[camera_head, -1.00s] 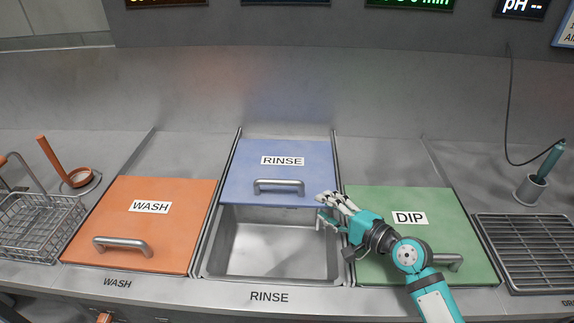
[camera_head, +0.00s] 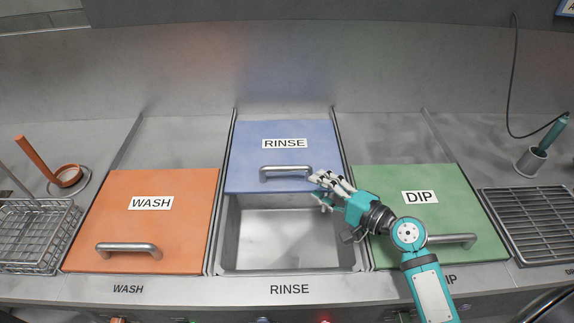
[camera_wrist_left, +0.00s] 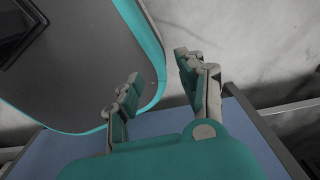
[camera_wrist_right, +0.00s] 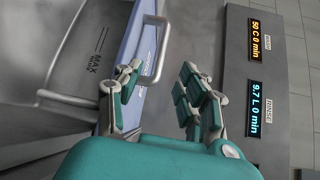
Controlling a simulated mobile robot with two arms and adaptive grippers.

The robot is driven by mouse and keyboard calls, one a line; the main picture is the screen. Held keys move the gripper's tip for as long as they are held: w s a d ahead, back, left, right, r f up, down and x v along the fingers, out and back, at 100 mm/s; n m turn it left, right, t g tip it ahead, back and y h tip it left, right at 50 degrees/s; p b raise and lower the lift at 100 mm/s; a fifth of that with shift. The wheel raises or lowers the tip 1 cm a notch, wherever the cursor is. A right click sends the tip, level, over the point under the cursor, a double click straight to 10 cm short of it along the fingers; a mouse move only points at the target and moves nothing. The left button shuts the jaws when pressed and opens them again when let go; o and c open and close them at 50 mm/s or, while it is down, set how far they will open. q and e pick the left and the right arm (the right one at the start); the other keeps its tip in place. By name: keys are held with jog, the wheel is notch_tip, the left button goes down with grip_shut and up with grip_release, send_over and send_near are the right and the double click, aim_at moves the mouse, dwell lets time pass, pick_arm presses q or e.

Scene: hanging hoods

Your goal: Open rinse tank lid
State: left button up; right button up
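The blue rinse lid (camera_head: 250,160) is slid back in the head view, with its bar handle (camera_head: 285,169) near its front edge. The front of the rinse tank (camera_head: 285,238) is uncovered and shows a bare metal basin. My right gripper (camera_head: 321,186) is open and empty beside the right end of the handle. In the right wrist view the handle (camera_wrist_right: 158,60) shows past the parted fingers (camera_wrist_right: 157,88); whether they touch it is unclear. My left gripper (camera_wrist_left: 155,88) shows only in its wrist view, with its fingers apart and nothing between them.
The orange wash lid (camera_head: 150,232) lies shut at the left and the green dip lid (camera_head: 385,185) shut at the right, partly behind my right arm. A wire basket (camera_head: 35,240) stands far left. A drain grate (camera_head: 540,225) and a probe in its holder (camera_head: 530,160) are far right.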

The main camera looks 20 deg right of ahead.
aim_at(290, 171)
jog(key=p+x, duration=0.1)
jog(key=x, duration=0.9)
jog(key=shift+d+r, duration=0.1)
jog(key=shift+w+a, duration=0.25)
jog(key=shift+w, duration=0.2)
pick_arm(q)
jog(key=shift+w+a+r, duration=0.2)
jog(key=shift+w+r, duration=0.05)
jog(key=shift+r, duration=0.25)
jog(key=shift+w+a+r, duration=0.2)
jog(key=shift+w+r, duration=0.05)
jog(key=shift+r, duration=0.2)
pick_arm(e)
grip_shut()
jog(key=shift+f, duration=0.2)
